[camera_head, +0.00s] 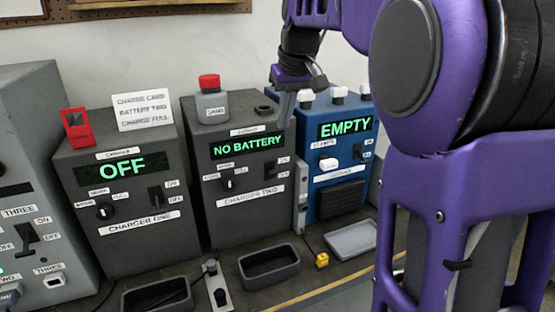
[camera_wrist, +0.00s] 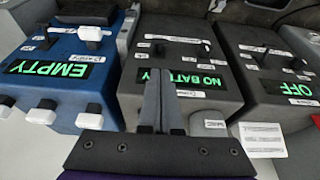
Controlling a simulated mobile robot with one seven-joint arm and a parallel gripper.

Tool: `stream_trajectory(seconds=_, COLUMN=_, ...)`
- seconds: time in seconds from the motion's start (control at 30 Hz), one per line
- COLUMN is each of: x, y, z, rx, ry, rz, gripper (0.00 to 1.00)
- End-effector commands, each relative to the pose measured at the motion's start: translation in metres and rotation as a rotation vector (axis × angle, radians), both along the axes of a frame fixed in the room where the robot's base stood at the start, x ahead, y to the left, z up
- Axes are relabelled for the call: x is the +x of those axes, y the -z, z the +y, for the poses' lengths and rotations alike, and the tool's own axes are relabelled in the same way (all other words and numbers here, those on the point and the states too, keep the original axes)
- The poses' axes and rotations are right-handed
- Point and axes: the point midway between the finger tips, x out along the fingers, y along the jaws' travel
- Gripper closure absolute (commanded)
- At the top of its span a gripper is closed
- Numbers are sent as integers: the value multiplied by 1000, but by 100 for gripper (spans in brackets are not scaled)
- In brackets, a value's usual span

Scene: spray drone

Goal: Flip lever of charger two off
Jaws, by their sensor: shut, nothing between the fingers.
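Charger two (camera_head: 240,215) is a dark grey box with a green NO BATTERY display. It stands in the middle of the wrist view (camera_wrist: 215,100), upside down. Its dark lever (camera_head: 271,169) is on the right of its front, beside the ON and OFF labels; I cannot tell its position clearly. It also shows in the wrist view (camera_wrist: 160,49). My gripper (camera_head: 284,121) is shut and empty, above the charger's upper right side, apart from the lever. In the wrist view its fingers (camera_wrist: 160,75) reach toward the display and hide part of it.
Charger one (camera_head: 120,245), reading OFF, stands left. A blue box (camera_head: 328,203) reading EMPTY stands right, close to charger two. A sand container (camera_head: 212,105) with a red top sits on charger two. A black tray (camera_head: 269,268) lies in front. My purple arm covers the right side.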

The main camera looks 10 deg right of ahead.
Motion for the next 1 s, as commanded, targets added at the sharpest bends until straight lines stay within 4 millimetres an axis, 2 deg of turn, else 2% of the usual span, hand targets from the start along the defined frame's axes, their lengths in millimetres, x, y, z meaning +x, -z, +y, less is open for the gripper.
stream_trajectory(seconds=0.17, x=3, y=11, z=1, rx=0, ry=0, rz=3, gripper=100)
stream_trajectory(seconds=0.7, x=36, y=111, z=7, rx=-1, ry=1, rz=5, gripper=100)
stream_trajectory(seconds=0.83, x=38, y=125, z=8, rx=0, ry=0, rz=2, gripper=100)
stream_trajectory(seconds=1.0, x=39, y=134, z=8, rx=0, ry=0, rz=1, gripper=100)
